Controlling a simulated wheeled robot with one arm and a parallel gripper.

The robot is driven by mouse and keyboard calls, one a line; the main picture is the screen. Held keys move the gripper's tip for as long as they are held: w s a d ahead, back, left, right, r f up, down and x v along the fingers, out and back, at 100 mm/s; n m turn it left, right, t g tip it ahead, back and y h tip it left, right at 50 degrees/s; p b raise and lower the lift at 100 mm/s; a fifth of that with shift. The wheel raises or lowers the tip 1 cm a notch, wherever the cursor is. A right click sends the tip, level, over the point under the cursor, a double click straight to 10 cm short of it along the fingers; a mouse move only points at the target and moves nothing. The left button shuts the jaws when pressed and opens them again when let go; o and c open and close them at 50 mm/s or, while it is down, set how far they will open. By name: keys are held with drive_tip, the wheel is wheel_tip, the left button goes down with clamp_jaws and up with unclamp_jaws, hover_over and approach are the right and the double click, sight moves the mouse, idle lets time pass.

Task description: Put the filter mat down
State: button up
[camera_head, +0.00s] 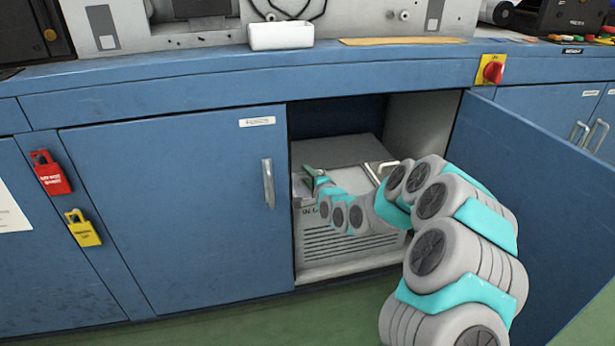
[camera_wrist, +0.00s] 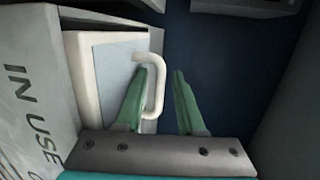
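A white-framed piece with a pale grey-blue face (camera_wrist: 116,68) and a white bar handle (camera_wrist: 158,88) shows in the wrist view; it looks like the filter mat, though I cannot tell for certain. My gripper (camera_wrist: 162,72) has its two green fingers apart. The handle's bar lies between them in the picture, close to the left finger, with a gap to the right finger. I cannot tell whether they touch. In the head view my gripper (camera_head: 315,178) is inside the open cabinet, at the left front of a grey box (camera_head: 345,148); my arm hides part of the box.
The grey box has a vented front and "IN USE" lettering (camera_wrist: 35,105). The cabinet's right door (camera_head: 555,190) stands open beside my arm; its left door (camera_head: 180,210) is shut. A white tray (camera_head: 281,36) sits on the worktop. Green floor shows below.

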drive_tip(key=shift+r, duration=0.15)
drive_tip(key=shift+s+d, duration=0.2)
drive_tip(key=shift+s, duration=0.05)
drive_tip(key=v, duration=1.1)
drive_tip(key=shift+s, duration=0.25)
drive_tip(key=s+d+r+n+g+h, duration=0.1)
drive_tip(key=s+d+n+g, duration=0.3)
drive_tip(key=s, duration=1.2)
drive_tip(key=s+d+r+n+g+h, duration=0.2)
drive_tip(key=s+d+g, duration=0.4)
drive_tip(key=s, duration=1)
drive_tip(key=s+d+r+n+g+h, duration=0.2)
drive_tip(key=s+d+n+g+h, duration=0.2)
drive_tip(key=s, duration=1.2)
drive_tip(key=d+n+g, duration=0.1)
drive_tip(key=d+n, duration=0.2)
drive_tip(key=shift+s+g, duration=0.25)
drive_tip(key=shift+g, duration=0.15)
